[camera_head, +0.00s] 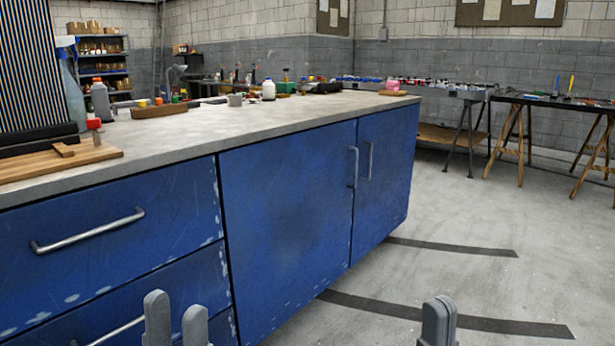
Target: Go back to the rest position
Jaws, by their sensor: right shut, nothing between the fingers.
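My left gripper (176,322) shows at the bottom edge, in front of the lower drawers of the blue cabinet (285,225). Its two grey fingertips stand apart with a gap between them, and nothing shows in the gap. My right gripper (438,322) shows at the bottom, right of the middle, over the grey floor. Its fingers are together and hold nothing. Both grippers point upward in the picture, and only their finger ends are in view. The rest of both arms is out of view.
The blue cabinet has metal handles (88,231) facing me and a grey worktop (250,115) with bottles and small items. Trestle tables (560,100) stand along the back right wall. The floor (480,215) to the right is open, with dark strips (450,246) on it.

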